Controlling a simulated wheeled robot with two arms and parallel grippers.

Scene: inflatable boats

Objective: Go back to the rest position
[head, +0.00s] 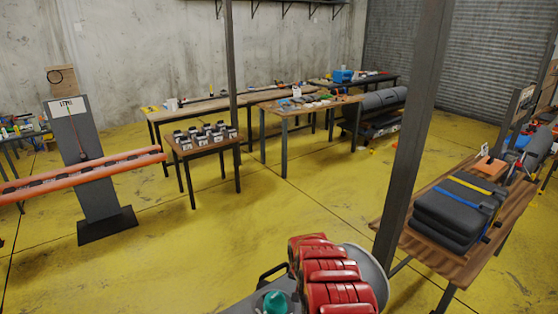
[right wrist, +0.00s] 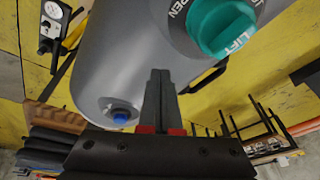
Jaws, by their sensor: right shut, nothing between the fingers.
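My right gripper (right wrist: 160,74) shows in the right wrist view with its two dark fingers together and nothing between them. Behind the fingers is a large grey rounded body (right wrist: 110,55) with a teal knob (right wrist: 222,30) marked "LIFT" and a blue button (right wrist: 122,116). I cannot tell whether the fingers touch the grey body. In the head view a grey rounded body (head: 367,262) with a teal knob (head: 275,301) shows at the bottom, under red ribbed segments (head: 335,270). Neither gripper can be made out in the head view.
A wooden table (head: 440,262) with stacked black folded pads (head: 455,212) stands at the right, beside a dark post (head: 412,130). A small table (head: 200,150) holds several gauge-like devices. An orange beam (head: 80,173) and a grey sign stand (head: 90,170) are at the left. Yellow floor (head: 210,240) is clear in the middle.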

